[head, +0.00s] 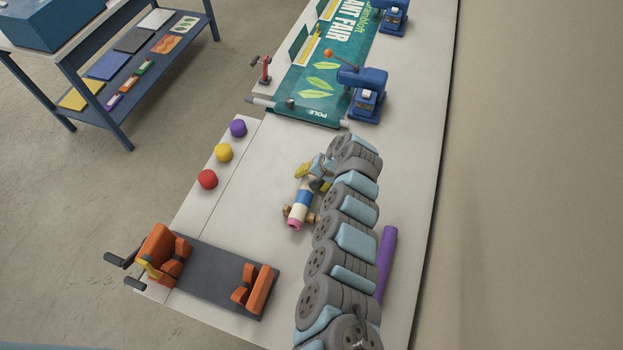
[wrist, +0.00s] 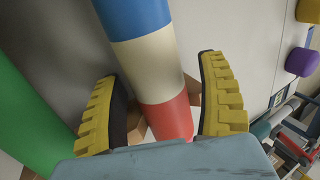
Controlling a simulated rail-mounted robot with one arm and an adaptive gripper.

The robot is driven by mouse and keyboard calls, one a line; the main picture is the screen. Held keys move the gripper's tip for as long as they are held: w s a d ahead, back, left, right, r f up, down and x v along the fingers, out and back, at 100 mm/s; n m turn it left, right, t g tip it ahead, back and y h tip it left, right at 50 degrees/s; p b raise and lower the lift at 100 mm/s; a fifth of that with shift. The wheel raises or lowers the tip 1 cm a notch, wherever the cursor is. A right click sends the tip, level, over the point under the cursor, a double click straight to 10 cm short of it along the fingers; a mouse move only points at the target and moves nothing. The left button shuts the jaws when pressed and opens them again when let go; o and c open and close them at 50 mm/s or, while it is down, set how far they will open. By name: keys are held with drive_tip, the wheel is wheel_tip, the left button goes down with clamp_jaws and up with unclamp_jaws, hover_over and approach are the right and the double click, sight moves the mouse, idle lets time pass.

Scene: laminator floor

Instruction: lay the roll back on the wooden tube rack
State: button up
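The striped roll (head: 302,199) has white, blue and cream bands and a pink end. In the head view it lies above the middle of the table, with small tan wooden blocks of the tube rack (head: 312,217) at its near end. In the wrist view the roll (wrist: 145,50) runs between my fingers, with rack wood (wrist: 193,92) showing on both sides beneath it. It appears to rest on the rack, but the contact is hidden. My gripper (head: 315,177) is open around the roll; in the wrist view narrow gaps show between it and both yellow fingers (wrist: 163,105).
A purple tube (head: 386,262) lies right of my arm, and a green tube (wrist: 28,100) shows in the wrist view. An orange vise (head: 160,254) stands in front; a teal banner (head: 322,80) lies behind.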

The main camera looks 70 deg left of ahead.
drive_tip(key=shift+r, duration=0.15)
drive_tip(key=v, duration=1.1)
drive_tip(key=shift+r, duration=0.35)
drive_tip(key=shift+w, duration=0.25)
